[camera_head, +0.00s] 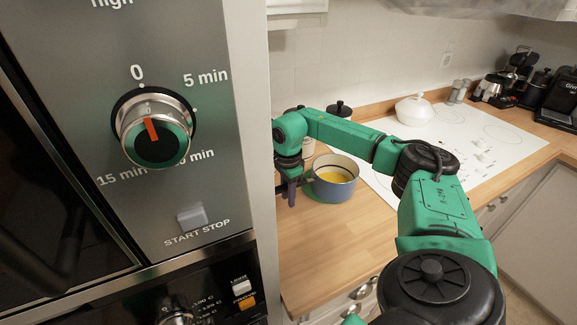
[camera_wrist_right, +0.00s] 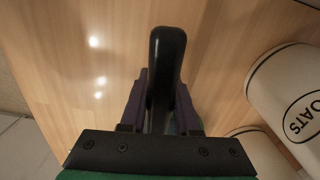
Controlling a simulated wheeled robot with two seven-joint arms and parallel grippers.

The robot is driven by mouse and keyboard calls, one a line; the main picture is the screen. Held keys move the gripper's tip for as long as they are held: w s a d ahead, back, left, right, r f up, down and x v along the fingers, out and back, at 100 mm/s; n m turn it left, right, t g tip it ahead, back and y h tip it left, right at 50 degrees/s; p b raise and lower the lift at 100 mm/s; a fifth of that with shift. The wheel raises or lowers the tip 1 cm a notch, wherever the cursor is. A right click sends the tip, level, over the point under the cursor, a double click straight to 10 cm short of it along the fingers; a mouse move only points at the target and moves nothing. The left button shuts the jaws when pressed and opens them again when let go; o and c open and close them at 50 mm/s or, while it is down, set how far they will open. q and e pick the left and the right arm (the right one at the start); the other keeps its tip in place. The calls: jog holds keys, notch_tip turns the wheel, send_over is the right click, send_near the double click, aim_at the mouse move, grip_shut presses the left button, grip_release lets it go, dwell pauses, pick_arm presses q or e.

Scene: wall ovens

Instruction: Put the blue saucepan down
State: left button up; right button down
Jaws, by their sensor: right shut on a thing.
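The blue saucepan (camera_head: 335,187) is at the left part of the wooden counter, upright, with something yellow inside. I cannot tell whether its base touches the wood. My right gripper (camera_head: 291,192) is at the saucepan's left side, pointing down. In the right wrist view the right gripper (camera_wrist_right: 160,100) is shut on the saucepan's dark handle (camera_wrist_right: 168,62), which stands between the two purple fingers. The pan's body is hidden in that view. My left gripper is not in view.
The wooden counter (camera_head: 315,255) is clear in front of the saucepan. A white canister marked OATS (camera_wrist_right: 288,95) stands near the gripper. A white hob (camera_head: 455,140) with a white lidded pot (camera_head: 414,109) lies to the right. The oven panel (camera_head: 215,140) fills the left.

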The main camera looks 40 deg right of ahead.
jog(key=c, duration=0.6)
grip_release()
jog(key=shift+s, duration=0.1)
jog(key=shift+c, duration=0.2)
jog(key=shift+r, duration=0.2)
notch_tip(320, 180, up, 11)
jog(key=shift+a+b, duration=0.1)
jog(key=shift+b, duration=1.15)
jog(key=shift+r, duration=0.4)
